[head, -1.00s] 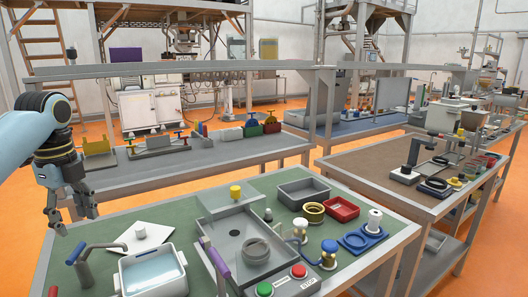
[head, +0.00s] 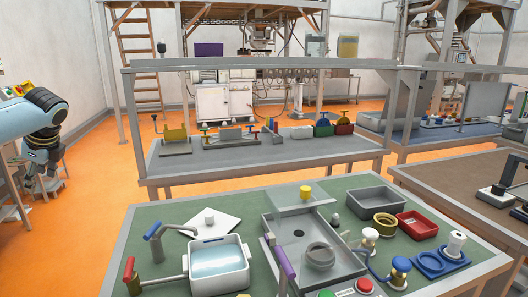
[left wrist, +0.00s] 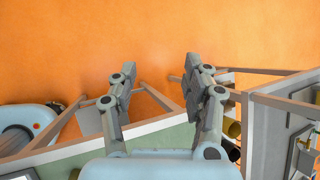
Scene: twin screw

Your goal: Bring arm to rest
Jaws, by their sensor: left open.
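My left arm comes in at the left edge of the head view. My left gripper (head: 44,186) hangs over the orange floor, left of the green-topped bench, apart from everything on it. In the left wrist view the two fingers of this gripper (left wrist: 157,85) stand wide apart with nothing between them. Orange floor and a strip of bench edge show behind them. My right gripper is in neither view.
The green-topped bench (head: 165,214) holds a white basin (head: 247,275), a grey tray unit (head: 292,252), a red bin (head: 417,225) and valves. A grey bench (head: 225,158) stands behind, a brown one (head: 470,176) to the right. Open floor (head: 88,235) lies at left.

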